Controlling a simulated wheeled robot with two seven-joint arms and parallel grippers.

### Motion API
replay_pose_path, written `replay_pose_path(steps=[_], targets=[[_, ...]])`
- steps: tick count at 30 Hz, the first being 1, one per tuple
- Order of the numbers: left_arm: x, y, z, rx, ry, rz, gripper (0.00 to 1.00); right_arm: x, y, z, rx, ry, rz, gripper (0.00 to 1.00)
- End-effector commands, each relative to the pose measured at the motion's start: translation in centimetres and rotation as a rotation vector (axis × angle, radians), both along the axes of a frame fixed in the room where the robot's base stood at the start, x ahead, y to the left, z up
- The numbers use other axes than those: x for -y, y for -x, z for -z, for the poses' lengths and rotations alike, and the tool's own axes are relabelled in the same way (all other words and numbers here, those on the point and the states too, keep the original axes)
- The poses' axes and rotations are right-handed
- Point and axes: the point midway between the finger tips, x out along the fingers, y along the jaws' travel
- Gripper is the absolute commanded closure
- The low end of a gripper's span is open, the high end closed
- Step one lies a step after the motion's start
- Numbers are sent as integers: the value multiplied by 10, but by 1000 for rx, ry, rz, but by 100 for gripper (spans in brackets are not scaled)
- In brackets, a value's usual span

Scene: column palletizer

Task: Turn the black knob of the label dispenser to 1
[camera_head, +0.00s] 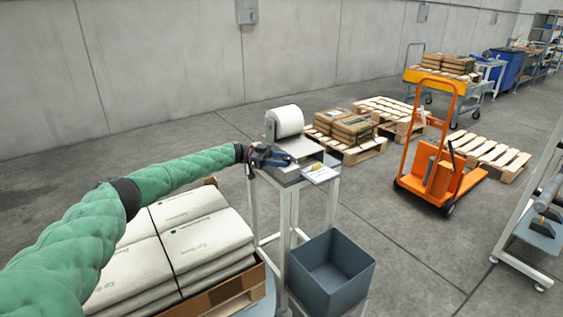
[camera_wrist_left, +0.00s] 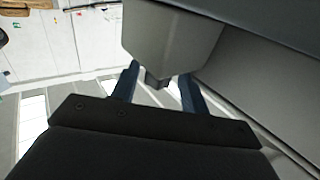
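The label dispenser (camera_head: 306,148) is a grey metal box with a large white roll (camera_head: 286,121) on top, standing on a light-framed stand. My left gripper (camera_head: 286,159) reaches its near side from the left. In the left wrist view, the gripper's blue fingers (camera_wrist_left: 158,88) are apart, one on each side of a small dark piece that looks like the black knob (camera_wrist_left: 156,82), below a grey housing (camera_wrist_left: 170,42). Gaps show between the piece and both fingers. The knob's setting and scale cannot be read. In the head view the gripper hides the knob. My right gripper is out of view.
A pallet of white sacks (camera_head: 190,232) lies under my left arm. A grey bin (camera_head: 331,272) stands below the dispenser's front. An orange pallet truck (camera_head: 436,172) and wooden pallets (camera_head: 497,154) are to the right, with open floor between.

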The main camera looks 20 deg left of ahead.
Motion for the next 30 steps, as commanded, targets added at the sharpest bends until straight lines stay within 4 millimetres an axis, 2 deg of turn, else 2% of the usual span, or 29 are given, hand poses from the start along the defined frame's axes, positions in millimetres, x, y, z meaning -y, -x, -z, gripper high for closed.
replay_pose_path(steps=[14, 30], targets=[[1, 1, 1, -3, -2, -10, 49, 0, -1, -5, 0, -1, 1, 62], [1, 8, -2, -5, -3, -280, 49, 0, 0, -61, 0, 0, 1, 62]])
